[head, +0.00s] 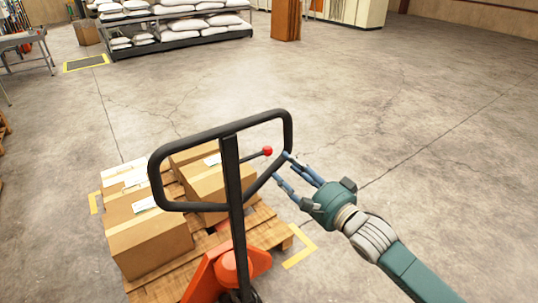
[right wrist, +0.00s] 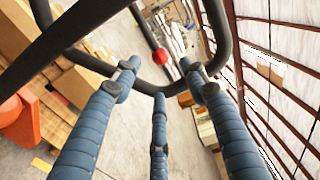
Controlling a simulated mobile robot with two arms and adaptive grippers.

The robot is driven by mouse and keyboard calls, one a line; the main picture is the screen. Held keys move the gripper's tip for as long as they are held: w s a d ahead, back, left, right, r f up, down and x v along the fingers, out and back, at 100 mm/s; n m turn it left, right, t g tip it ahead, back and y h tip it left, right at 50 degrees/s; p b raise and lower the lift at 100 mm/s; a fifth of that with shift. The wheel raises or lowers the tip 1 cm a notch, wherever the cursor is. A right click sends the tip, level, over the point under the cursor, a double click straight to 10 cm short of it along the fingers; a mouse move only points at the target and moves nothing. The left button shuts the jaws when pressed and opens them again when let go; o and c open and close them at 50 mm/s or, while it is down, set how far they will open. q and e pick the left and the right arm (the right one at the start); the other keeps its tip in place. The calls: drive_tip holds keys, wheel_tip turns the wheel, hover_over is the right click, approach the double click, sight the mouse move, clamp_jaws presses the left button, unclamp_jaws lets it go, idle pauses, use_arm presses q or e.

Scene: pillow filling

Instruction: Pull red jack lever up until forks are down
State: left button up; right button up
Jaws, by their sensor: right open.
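The red jack lever is a thin dark rod with a red ball knob (head: 267,151), inside the black loop handle (head: 203,133) of the orange pallet jack (head: 225,270). The knob also shows in the right wrist view (right wrist: 160,56), just beyond my fingers. My right gripper (head: 281,166) is open and empty, just right of the handle's right side, with its fingertips close to the knob. I cannot tell whether a fingertip touches the handle. The forks are hidden under the wooden pallet (head: 272,232). My left gripper is not in view.
Cardboard boxes (head: 150,240) stand on the pallet at the lower left. Yellow corner marks (head: 301,247) are on the floor around it. A rack (head: 180,40) with white sacks and a brown stack (head: 286,20) stand at the back. The concrete floor to the right is clear.

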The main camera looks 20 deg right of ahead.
sight(267, 151)
drive_tip(key=b+x, duration=0.1)
drive_tip(key=x, duration=0.2)
drive_tip(key=shift+w+a, duration=0.1)
drive_tip(key=shift+w, duration=0.15)
drive_tip(key=x, duration=0.4)
drive_tip(key=shift+w+b, duration=0.15)
drive_tip(key=shift+b, duration=0.2)
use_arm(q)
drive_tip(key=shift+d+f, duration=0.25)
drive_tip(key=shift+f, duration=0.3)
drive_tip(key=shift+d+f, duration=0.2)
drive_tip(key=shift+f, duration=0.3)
use_arm(e)
drive_tip(key=shift+x, duration=1.4)
